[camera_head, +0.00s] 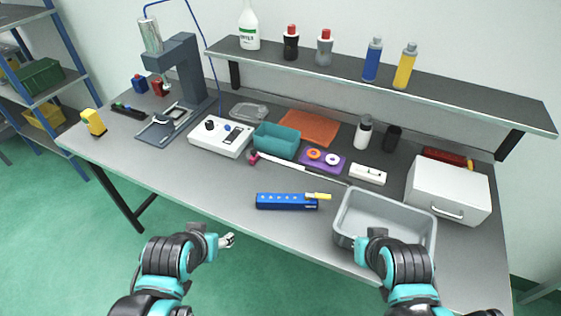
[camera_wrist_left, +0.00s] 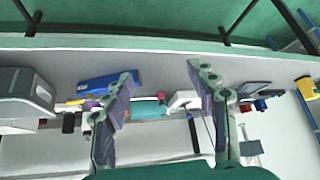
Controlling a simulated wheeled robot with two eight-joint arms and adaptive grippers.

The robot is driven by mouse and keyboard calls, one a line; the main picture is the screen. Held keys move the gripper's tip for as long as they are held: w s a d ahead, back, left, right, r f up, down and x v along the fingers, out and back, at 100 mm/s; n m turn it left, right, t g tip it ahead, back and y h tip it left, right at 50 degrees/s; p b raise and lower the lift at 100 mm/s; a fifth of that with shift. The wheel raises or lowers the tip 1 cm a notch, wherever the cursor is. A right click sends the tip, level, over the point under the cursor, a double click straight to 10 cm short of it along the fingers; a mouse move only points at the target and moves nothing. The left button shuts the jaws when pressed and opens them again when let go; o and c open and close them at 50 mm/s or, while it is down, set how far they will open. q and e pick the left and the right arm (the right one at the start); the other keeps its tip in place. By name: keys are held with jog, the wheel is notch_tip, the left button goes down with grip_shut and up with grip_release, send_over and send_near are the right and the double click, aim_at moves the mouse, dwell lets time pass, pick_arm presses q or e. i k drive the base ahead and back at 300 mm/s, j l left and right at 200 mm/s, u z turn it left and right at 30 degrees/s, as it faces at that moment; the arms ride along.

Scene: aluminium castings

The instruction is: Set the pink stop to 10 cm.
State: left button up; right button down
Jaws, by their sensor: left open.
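The pink stop (camera_head: 254,158) sits at the left end of a long thin pale rail (camera_head: 305,167) on the table. The rail runs right and toward the front; any scale marks are too small to read. The stop shows as a small pink spot (camera_wrist_left: 161,97) between the fingers in the left wrist view. My left gripper (camera_head: 229,240) is open and empty, in front of the table edge and well apart from the stop. It also shows in the left wrist view (camera_wrist_left: 160,74). My right gripper (camera_head: 372,236) is by the grey bin's front; its fingers are not clear.
A teal bin (camera_head: 277,141) stands just behind the stop, and a white control box (camera_head: 220,136) is to its left. A blue block (camera_head: 286,201) with a yellow piece lies in front of the rail. A grey bin (camera_head: 342,229) is at right. The front left tabletop is clear.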

aim_at(254, 157)
jog(key=i+j+z, duration=0.15)
jog(key=i+j, duration=0.75)
